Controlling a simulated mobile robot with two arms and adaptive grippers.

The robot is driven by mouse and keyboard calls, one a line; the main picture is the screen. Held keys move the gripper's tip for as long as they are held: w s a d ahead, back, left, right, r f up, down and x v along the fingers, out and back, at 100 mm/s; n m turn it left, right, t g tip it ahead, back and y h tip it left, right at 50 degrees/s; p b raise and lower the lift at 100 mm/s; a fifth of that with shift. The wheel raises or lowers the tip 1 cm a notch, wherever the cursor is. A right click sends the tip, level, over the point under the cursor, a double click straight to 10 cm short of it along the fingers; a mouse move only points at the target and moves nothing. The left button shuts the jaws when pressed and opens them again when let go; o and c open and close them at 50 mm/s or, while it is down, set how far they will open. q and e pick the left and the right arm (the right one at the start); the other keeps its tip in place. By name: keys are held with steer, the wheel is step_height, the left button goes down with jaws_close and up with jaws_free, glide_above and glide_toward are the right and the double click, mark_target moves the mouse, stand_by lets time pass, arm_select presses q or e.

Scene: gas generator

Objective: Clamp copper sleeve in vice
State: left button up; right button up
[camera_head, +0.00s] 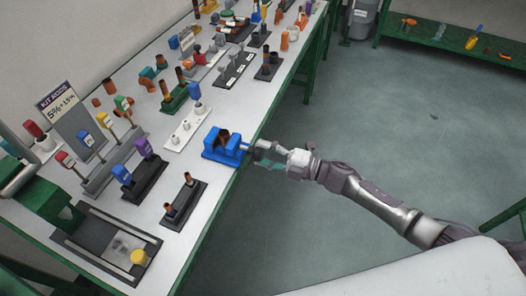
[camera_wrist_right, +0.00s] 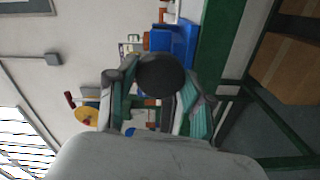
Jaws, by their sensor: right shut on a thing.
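The blue vice (camera_head: 213,150) stands at the table's right edge. A brown copper sleeve (camera_head: 223,136) sits upright between its jaws; I cannot tell how tightly they press on it. My right gripper (camera_head: 258,152) is at the vice's right end, beyond the table edge, shut on the vice's handle. In the right wrist view a dark round end (camera_wrist_right: 160,74) lies between the two fingers, with the blue vice (camera_wrist_right: 176,42) behind it. My left gripper is not in view.
A black holder (camera_head: 186,205) with two copper pieces stands in front of the vice. A white block (camera_head: 187,131) and a black base with blue and purple tools (camera_head: 140,180) stand to its left. Open floor (camera_head: 370,140) lies right of the table.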

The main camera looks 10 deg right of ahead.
steer(key=shift+m+p, duration=0.35)
steer(key=shift+m, duration=0.15)
steer(key=shift+m+p, duration=0.45)
steer(key=shift+m, duration=0.45)
steer(key=o, duration=1.2)
steer(key=shift+c, duration=0.2)
